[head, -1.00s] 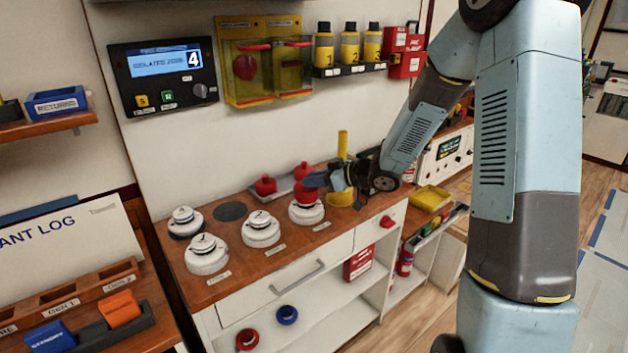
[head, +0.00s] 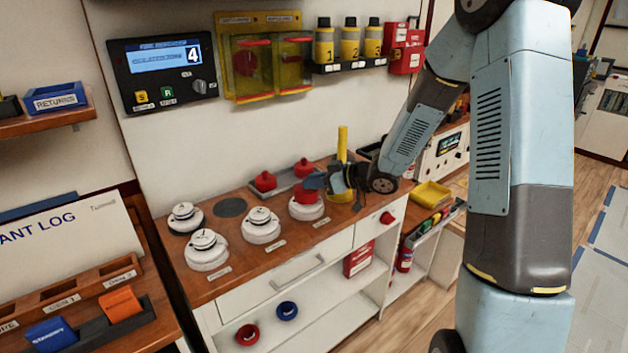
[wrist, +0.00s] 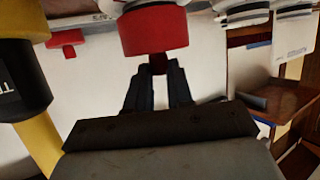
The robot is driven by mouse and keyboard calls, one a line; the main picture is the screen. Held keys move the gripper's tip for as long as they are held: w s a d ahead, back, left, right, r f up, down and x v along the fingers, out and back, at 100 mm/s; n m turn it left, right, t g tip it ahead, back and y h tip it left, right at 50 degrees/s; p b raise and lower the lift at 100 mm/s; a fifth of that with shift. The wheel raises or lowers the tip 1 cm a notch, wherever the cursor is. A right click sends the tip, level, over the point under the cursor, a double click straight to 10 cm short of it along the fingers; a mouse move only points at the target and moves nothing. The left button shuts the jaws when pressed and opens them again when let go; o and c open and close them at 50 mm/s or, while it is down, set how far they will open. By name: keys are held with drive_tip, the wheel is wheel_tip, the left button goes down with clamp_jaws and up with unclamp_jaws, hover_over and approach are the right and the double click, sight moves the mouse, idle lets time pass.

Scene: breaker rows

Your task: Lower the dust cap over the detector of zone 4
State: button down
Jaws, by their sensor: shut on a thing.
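A red dust cap (head: 307,195) is at the right-hand white detector (head: 306,210) on the wooden bench. In the wrist view the cap (wrist: 154,31) fills the top middle, with a white edge of the detector showing behind it. My gripper (head: 318,182) reaches in from the right and is shut on the cap's small knob; the fingers (wrist: 158,72) meet there in the wrist view. The cap looks level, at or just over the detector's top. I cannot tell whether it is fully seated. The zone number label of this detector is too small to read.
Three more white detectors (head: 260,224) stand to the left, uncapped. Two red caps (head: 265,181) sit on a tray behind. A yellow upright post (head: 342,145) stands close behind my gripper. The wall panel (head: 163,70) shows 4.

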drive_tip(key=shift+f, duration=0.45)
drive_tip(key=c, duration=0.9)
unclamp_jaws()
drive_tip(key=shift+d, duration=0.1)
drive_tip(key=v, duration=1.3)
drive_tip(key=shift+s+d+r, duration=0.1)
drive_tip(key=shift+s+d, duration=0.05)
drive_tip(key=shift+d, duration=0.15)
